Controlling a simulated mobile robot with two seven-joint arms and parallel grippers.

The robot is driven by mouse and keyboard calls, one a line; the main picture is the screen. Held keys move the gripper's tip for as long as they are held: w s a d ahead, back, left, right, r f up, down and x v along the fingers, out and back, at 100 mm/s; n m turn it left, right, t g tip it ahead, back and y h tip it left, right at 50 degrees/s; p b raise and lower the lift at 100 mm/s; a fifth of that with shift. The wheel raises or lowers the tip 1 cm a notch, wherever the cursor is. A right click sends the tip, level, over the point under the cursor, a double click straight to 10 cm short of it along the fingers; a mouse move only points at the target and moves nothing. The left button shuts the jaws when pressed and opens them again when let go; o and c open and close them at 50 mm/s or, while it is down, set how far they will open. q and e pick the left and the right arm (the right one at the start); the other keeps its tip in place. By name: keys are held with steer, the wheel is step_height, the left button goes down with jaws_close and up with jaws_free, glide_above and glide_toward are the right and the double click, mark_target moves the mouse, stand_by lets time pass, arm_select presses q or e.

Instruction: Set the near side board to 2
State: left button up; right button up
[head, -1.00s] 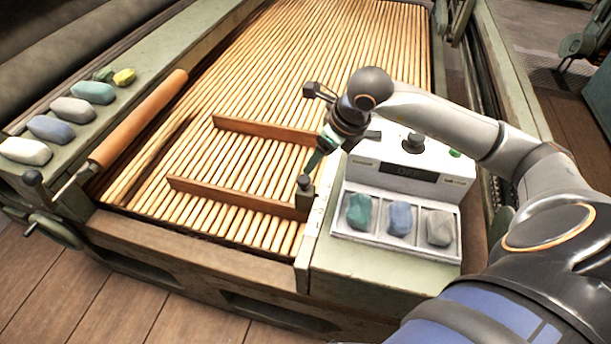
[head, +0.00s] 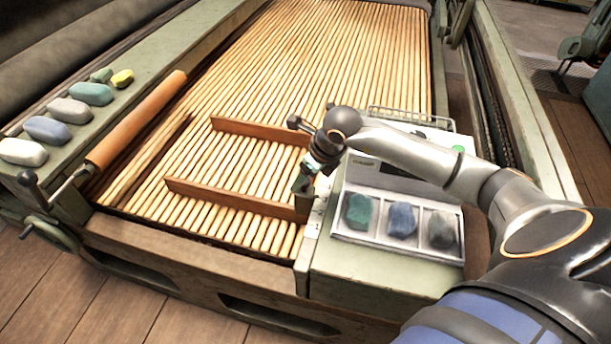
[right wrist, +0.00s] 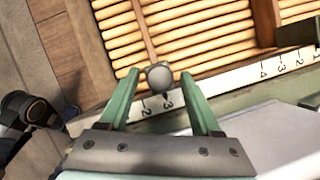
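The near side board (head: 235,199) is a thin brown board lying across the wooden slats. Its end has a post with a round grey knob (right wrist: 159,76). My right gripper (head: 301,188) is over that knob. A white number scale (right wrist: 190,93) runs along the slat edge. The figures 2 and 3 show just below the knob; the exact reading cannot be told. My left gripper is not in view.
A second brown board (head: 258,131) lies farther back. An orange roller (head: 135,120) and several stones (head: 47,130) lie at the left.

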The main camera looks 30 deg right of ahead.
jaws_close()
stand_by(0.3)
stand_by(0.9)
